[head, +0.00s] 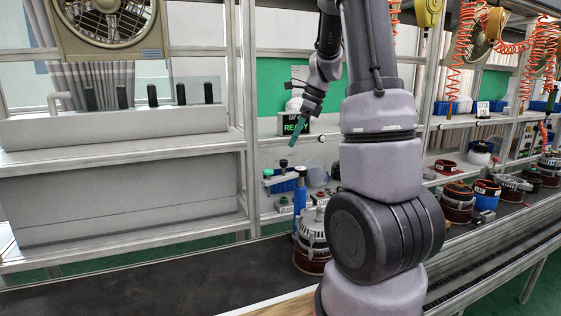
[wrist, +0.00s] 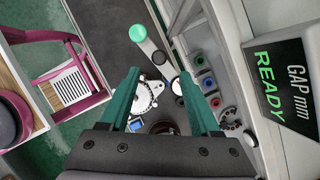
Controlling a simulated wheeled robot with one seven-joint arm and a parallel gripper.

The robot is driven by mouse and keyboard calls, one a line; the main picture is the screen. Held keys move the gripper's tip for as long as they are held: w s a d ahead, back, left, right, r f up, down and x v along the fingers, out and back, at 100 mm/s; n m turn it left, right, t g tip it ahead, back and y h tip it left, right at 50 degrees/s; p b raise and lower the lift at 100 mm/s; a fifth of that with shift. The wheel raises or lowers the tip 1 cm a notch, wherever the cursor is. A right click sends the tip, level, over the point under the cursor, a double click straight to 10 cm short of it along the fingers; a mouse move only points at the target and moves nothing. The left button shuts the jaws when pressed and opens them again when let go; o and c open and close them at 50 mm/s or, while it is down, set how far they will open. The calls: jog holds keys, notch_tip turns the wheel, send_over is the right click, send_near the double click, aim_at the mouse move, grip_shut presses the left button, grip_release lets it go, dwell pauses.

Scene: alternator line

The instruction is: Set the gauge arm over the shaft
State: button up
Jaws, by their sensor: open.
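The gauge arm (wrist: 152,50) is a pale bar with a round green knob (wrist: 137,33) at its outer end, seen between and beyond my fingers in the wrist view. In the head view its green knob (head: 283,163) shows beside a blue post (head: 300,196). An alternator (head: 311,232) stands on the belt by the post. Its pale housing (wrist: 146,96) shows in the wrist view beside the gauge arm; I cannot make out its shaft clearly. My gripper (head: 299,128) is open and empty above the gauge, its green fingers (wrist: 160,75) apart. My arm hides part of the bench.
A display (wrist: 285,82) reads GAP mm READY. More alternators (head: 458,202) stand along the belt at right. The dark belt (head: 150,285) is clear at left. A magenta chair-like frame (wrist: 75,75) stands off the line.

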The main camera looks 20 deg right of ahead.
aim_at(284, 162)
jog(key=x, duration=0.9)
jog(key=shift+f, duration=0.3)
grip_shut()
dwell(1.0)
